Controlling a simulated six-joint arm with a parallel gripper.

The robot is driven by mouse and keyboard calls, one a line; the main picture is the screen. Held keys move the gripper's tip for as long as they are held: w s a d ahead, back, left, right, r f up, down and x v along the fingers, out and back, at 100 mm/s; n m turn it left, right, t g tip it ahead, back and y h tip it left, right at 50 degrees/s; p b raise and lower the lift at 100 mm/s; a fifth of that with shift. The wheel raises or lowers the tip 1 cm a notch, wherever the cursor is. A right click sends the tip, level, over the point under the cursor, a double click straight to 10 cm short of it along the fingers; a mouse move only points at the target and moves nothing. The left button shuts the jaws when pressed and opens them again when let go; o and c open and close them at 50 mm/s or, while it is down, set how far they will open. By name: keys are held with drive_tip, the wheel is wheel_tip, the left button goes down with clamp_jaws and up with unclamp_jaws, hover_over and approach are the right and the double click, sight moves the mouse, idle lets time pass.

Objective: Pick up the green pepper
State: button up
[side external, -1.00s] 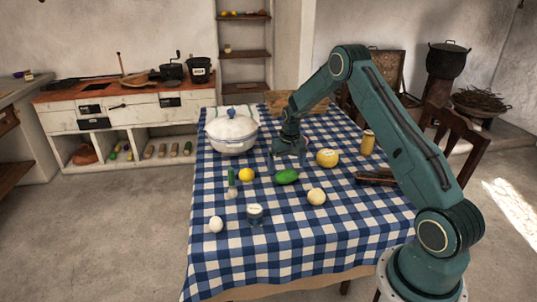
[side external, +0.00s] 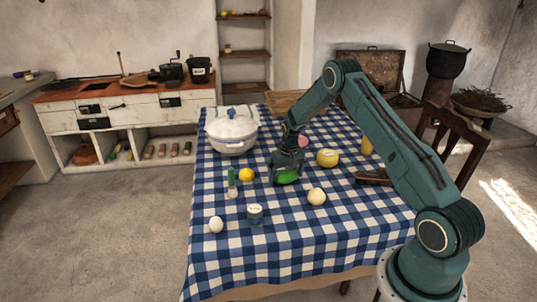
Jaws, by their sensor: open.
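The green pepper (side external: 287,178) lies on the blue-and-white checked tablecloth near the middle of the table. My gripper (side external: 287,169) is open and points down right at the pepper, covering its upper part in this view. I cannot tell whether the fingers touch the pepper or straddle it.
A yellow lemon (side external: 246,174) and a green upright item (side external: 231,176) stand to the left. A white lidded pot (side external: 231,132) is behind. A pale round item (side external: 316,196) and a yellow round item (side external: 327,157) lie to the right. A small cup (side external: 254,213) and egg (side external: 216,224) are in front.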

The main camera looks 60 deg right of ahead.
sight(286, 170)
drive_tip(key=shift+c, duration=0.4)
drive_tip(key=c, duration=1)
drive_tip(key=shift+r, duration=0.1)
wheel_tip(286, 170, up, 20)
drive_tip(key=shift+f, duration=0.1)
